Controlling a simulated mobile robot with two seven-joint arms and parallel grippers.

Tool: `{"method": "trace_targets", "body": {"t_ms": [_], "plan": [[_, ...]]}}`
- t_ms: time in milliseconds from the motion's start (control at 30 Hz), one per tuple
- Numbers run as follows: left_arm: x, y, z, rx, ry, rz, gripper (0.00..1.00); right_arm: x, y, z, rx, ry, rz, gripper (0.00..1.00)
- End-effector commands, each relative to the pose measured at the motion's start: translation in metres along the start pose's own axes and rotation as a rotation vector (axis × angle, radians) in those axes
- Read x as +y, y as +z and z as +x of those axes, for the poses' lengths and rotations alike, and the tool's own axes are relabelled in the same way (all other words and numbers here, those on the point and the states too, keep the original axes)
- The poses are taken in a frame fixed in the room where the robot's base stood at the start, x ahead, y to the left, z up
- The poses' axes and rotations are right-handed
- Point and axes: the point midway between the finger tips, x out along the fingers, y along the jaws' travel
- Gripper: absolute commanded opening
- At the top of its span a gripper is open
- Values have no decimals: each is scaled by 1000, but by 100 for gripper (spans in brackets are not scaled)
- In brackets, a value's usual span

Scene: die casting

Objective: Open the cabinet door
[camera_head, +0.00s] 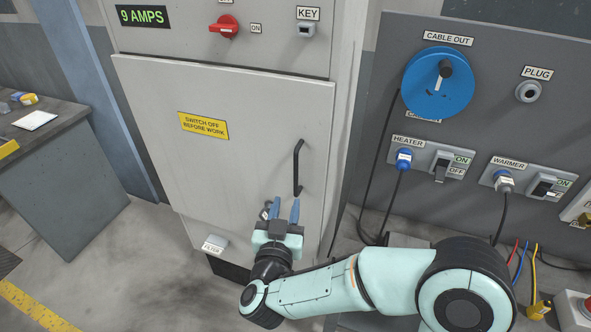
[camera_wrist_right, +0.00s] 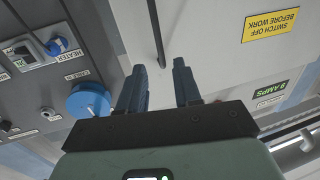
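The cabinet door (camera_head: 230,145) is a light grey panel and looks shut. Its black vertical bar handle (camera_head: 297,167) is near the door's right edge. My right gripper (camera_head: 282,205) is in front of the door, just below and slightly left of the handle's lower end in the head view. Its two blue fingers are apart, with nothing held. In the right wrist view, which is upside down, the dark handle (camera_wrist_right: 156,35) appears beyond the open fingertips of the right gripper (camera_wrist_right: 158,75), lined up with the gap between them. My left gripper is not in view.
A red switch (camera_head: 224,26) and a key switch (camera_head: 305,30) sit above the door. A grey panel at right carries a blue cable reel (camera_head: 438,82), heater plug (camera_head: 404,160) and warmer plug (camera_head: 503,181). A workbench (camera_head: 45,150) stands left, with clear floor between.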

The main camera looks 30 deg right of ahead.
Motion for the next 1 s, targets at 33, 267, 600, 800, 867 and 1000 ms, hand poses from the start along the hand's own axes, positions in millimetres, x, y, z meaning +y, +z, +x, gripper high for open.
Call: {"method": "trace_targets", "body": {"t_ms": [33, 267, 600, 800, 867, 1000], "plan": [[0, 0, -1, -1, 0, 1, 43, 2, -5, 2, 7, 12, 2, 33], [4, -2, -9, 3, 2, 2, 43, 4, -6, 36, 7, 18, 1, 33], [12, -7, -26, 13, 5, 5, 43, 4, -7, 106, 7, 15, 2, 33], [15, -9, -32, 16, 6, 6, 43, 4, -6, 127, 7, 12, 2, 33], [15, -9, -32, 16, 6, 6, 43, 4, -6, 130, 7, 11, 2, 33], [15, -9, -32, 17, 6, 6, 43, 4, -6, 132, 7, 10, 2, 33]]}}
